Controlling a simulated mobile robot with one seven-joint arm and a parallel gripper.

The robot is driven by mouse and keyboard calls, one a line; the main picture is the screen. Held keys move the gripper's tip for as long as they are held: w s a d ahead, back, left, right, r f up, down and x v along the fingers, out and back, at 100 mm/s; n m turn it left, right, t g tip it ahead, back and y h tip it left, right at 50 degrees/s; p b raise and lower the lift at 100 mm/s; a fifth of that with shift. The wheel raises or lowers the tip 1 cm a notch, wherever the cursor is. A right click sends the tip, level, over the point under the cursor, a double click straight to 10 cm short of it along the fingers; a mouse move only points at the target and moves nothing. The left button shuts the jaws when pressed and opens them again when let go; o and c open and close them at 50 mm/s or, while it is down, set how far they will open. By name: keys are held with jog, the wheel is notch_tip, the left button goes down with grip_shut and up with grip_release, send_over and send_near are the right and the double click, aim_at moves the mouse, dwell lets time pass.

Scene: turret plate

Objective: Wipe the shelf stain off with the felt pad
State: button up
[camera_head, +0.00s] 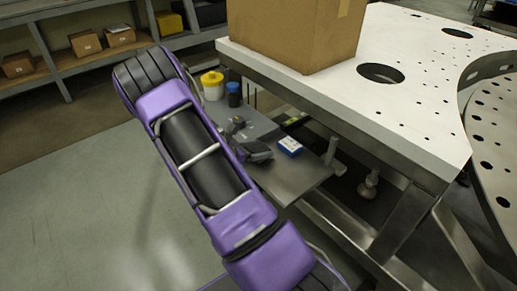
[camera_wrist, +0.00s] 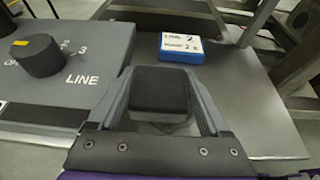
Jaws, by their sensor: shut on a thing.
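My gripper (camera_wrist: 168,95) is shut on a black block-like felt pad (camera_wrist: 170,90), held between its two fingers in the wrist view. The pad is over the grey metal shelf (camera_wrist: 252,112); I cannot tell whether it touches. A dark patch shows just below the pad, between the fingers, but I cannot tell whether it is the stain or shadow. No other stain is clear. In the head view my gripper (camera_head: 257,152) is low over the shelf (camera_head: 302,178), left of the blue box, and the pad is not clearly seen.
A blue box with a white, written top (camera_wrist: 193,48) lies on the shelf just beyond the pad. A grey panel with a black knob (camera_wrist: 37,56) and "LINE" lettering is at left. The white perforated plate (camera_head: 420,100) and a cardboard box (camera_head: 295,35) stand above the shelf.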

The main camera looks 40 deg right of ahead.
aim_at(269, 165)
jog(key=shift+s+d+f, duration=0.15)
jog(key=shift+s, duration=1.1)
jog(key=shift+s+d+f, duration=0.1)
jog(key=shift+s+d, duration=0.05)
jog(key=shift+s, duration=1.1)
jog(key=shift+r+p, duration=2)
jog(key=shift+r, duration=1)
notch_tip(269, 165, up, 3)
jog(key=shift+p, duration=1.05)
jog(key=shift+f, duration=0.15)
